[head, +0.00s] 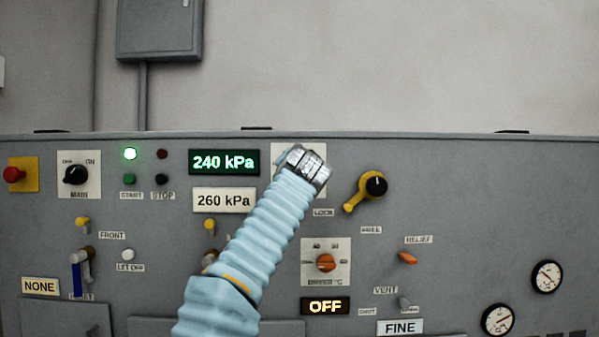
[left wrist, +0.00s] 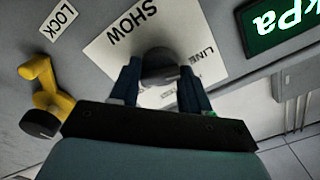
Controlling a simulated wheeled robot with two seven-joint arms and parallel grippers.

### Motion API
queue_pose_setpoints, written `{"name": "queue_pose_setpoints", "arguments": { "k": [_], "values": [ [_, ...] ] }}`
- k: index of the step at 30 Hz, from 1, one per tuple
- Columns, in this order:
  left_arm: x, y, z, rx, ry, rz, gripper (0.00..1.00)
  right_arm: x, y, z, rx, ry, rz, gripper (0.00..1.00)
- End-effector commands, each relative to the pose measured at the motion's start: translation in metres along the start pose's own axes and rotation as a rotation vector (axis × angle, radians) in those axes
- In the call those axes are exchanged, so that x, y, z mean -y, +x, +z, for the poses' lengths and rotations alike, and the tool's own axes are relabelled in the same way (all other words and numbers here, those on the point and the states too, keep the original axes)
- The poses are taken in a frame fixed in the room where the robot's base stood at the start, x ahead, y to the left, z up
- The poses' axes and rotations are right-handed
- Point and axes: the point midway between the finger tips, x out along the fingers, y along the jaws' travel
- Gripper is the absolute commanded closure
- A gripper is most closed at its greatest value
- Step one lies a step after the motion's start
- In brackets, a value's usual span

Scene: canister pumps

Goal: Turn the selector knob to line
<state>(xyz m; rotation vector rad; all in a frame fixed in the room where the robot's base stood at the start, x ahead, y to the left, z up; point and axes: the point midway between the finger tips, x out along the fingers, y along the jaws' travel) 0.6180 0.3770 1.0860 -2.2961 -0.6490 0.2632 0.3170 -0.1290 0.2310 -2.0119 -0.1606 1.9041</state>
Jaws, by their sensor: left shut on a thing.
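The selector knob (left wrist: 160,66) is a dark round knob on a white plate (left wrist: 108,50) in the left wrist view. The plate carries the words SHOW and LINE. My left gripper (left wrist: 160,84) is shut on the knob, one finger on each side of it. The knob's pointer direction cannot be made out. In the head view my left gripper (head: 306,163) reaches up to the panel and hides the knob and most of its plate. My right gripper is in neither view.
A yellow lever with a black hub (head: 374,186) sits close to the right of the gripper. A green display (head: 224,162) reading 240 kPa is to the left. Below are an orange knob (head: 326,263) and an OFF display (head: 325,306).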

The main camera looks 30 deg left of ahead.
Motion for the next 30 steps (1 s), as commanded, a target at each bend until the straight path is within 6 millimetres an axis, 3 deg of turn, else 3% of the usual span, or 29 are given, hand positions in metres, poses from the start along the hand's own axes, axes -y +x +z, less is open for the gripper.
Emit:
{"name": "queue_pose_setpoints", "arguments": {
  "k": [9,10,14,23,26,30],
  "values": [
    [-0.002,0.0,0.001,0.002,-0.003,0.004,0.84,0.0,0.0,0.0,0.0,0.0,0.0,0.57],
    [-0.002,0.0,0.001,0.002,-0.002,0.004,0.49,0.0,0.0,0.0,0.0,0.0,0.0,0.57],
    [-0.001,0.0,0.0,0.001,-0.002,0.003,0.3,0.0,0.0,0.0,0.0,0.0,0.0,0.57],
    [-0.001,-0.002,0.0,-0.001,-0.002,0.001,0.3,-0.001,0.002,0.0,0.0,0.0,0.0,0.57],
    [-0.002,-0.011,0.001,-0.003,-0.003,0.002,0.3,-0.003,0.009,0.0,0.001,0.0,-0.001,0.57],
    [-0.005,-0.039,0.003,-0.007,-0.005,0.004,0.3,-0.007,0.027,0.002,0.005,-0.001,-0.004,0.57]
  ]
}}
